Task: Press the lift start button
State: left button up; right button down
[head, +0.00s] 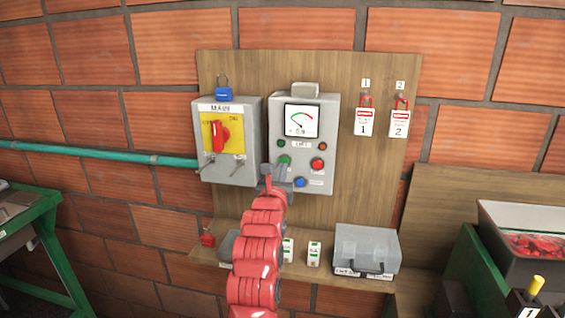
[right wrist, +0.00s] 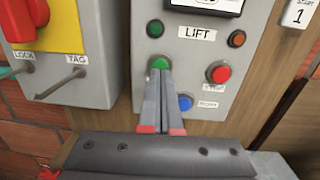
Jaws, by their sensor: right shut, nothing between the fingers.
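The grey LIFT control box (head: 326,110) hangs on the wooden board. Its green start button (right wrist: 159,63) is on the left of the panel, and it also shows in the head view (head: 284,160). My right gripper (right wrist: 162,75) is shut and empty. Its fingertips are at the lower edge of the green button in the wrist view; whether they touch it I cannot tell. In the head view my right gripper (head: 266,172) is at the box's lower left. My left gripper is not in view.
A red button (right wrist: 218,73) and a blue button (right wrist: 184,102) sit right of the fingers. The MAIN box (head: 227,165) with a red rotary switch (head: 220,136) is to the left. A shelf below holds a grey case (head: 366,247). Two numbered tags hang at right.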

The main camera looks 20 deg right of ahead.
jog(key=shift+w+d, duration=0.35)
jog(key=shift+w, duration=0.15)
